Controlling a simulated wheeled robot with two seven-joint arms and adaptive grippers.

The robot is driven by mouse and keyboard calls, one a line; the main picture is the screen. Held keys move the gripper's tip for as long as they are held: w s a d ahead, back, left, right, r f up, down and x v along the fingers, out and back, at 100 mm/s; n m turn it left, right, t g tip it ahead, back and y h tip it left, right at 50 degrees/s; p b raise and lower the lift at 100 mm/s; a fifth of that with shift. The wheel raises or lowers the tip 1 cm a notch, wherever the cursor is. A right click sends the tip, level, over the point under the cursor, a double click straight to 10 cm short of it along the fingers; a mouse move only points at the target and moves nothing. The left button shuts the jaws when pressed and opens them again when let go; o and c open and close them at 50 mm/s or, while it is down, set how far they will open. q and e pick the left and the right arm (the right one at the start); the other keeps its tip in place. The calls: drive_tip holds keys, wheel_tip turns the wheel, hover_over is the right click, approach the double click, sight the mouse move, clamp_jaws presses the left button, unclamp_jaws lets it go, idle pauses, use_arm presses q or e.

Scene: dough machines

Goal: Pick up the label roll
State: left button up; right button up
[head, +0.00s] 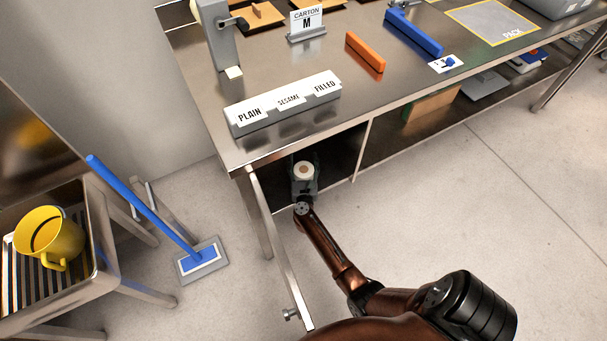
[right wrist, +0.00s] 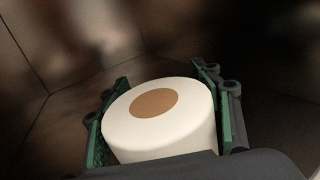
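The label roll (right wrist: 190,135) is a white cylinder with a brown core. It is upright inside the open-fronted space under the table, and its top also shows in the head view (head: 303,167). My right gripper (head: 304,175) reaches in there, with one finger on each side of the roll. In the right wrist view its green-padded fingers (right wrist: 160,107) lie close along both sides. I cannot tell whether both pads press on it. The roll's lower part is hidden by the gripper body. My left gripper is not in view.
The steel table (head: 210,115) overhangs the roll. A sign holder reading PLAIN, SESAME, FILLED (head: 285,108) stands on its corner. A table leg (head: 277,240) is left of my right arm. A blue-handled floor tool (head: 150,210) stands further left. The floor at right is clear.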

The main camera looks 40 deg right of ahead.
drive_tip(key=c, duration=1.4)
clamp_jaws()
